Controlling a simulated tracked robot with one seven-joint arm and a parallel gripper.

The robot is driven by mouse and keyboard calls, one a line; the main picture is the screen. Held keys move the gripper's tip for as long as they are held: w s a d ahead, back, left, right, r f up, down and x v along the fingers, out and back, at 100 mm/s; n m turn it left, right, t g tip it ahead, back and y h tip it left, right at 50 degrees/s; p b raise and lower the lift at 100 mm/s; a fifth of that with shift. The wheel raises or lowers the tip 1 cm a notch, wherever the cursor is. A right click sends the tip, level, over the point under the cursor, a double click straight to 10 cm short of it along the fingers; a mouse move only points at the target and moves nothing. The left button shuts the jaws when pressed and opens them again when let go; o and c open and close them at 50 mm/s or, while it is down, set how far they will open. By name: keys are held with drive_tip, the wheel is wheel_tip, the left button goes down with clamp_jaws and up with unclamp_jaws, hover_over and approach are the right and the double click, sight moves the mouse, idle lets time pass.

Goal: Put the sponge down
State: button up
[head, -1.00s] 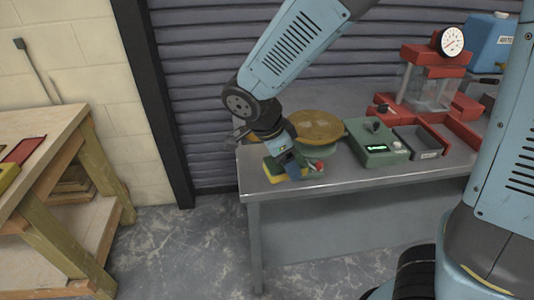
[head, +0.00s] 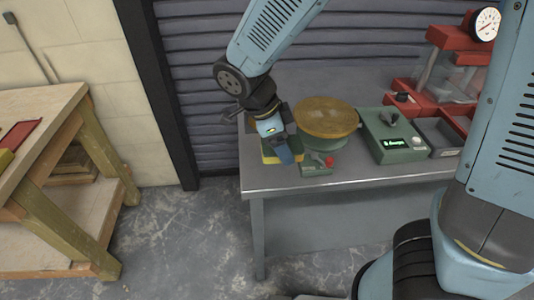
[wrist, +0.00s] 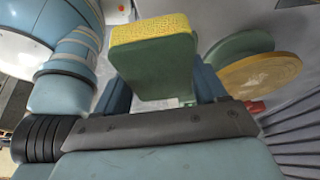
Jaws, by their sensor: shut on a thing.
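The sponge is a block with a yellow face and a green body. In the wrist view the sponge (wrist: 152,62) sits between the two blue fingers of my gripper (wrist: 160,88), which is shut on it. In the head view the sponge (head: 268,157) shows as a small yellow and green patch beside my blue gripper (head: 284,152), over the left end of the grey metal table (head: 375,178). My fingers hide part of it. I cannot tell whether it touches the tabletop.
A green device with a lit display (head: 392,136) and a red press (head: 445,75) are farther right.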

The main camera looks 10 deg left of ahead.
drive_tip(key=w+a+f, duration=0.1)
drive_tip(key=f, duration=0.1)
drive_tip(key=w+a+f, duration=0.1)
drive_tip(key=w, duration=0.1)
drive_tip(key=w+a+f, duration=0.2)
drive_tip(key=shift+w+f, duration=0.15)
drive_tip(key=shift+f, duration=0.2)
drive_tip(key=shift+w+a+f, duration=0.25)
drive_tip(key=shift+w+f, duration=0.2)
drive_tip(key=shift+f, duration=0.25)
drive_tip(key=shift+w+a+f, duration=0.1)
drive_tip(key=shift+f, duration=1.55)
drive_tip(key=shift+f, duration=0.2)
drive_tip(key=o, duration=0.9)
drive_tip(key=shift+f, duration=0.1)
drive_tip(key=shift+o, duration=0.2)
drive_tip(key=shift+s, duration=0.25)
drive_tip(key=w+v, duration=0.1)
drive_tip(key=v, duration=1.1)
drive_tip(key=shift+s+r, duration=0.3)
